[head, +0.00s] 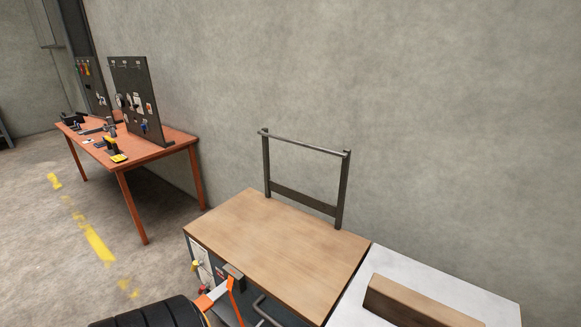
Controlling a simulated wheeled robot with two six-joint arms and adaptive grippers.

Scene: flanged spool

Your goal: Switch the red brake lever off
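I cannot clearly make out a red brake lever. A small red part (203,288) shows low on the front side of the wood-topped bench (280,245), close to a yellow knob (195,266); it is too small to tell what it is.
A dark metal frame (303,200) rises from the bench's back edge. A white-topped table (480,295) with a wooden block (420,305) adjoins at right. An orange table (170,147) with tools and a pegboard (136,100) stands far left. Open floor lies between.

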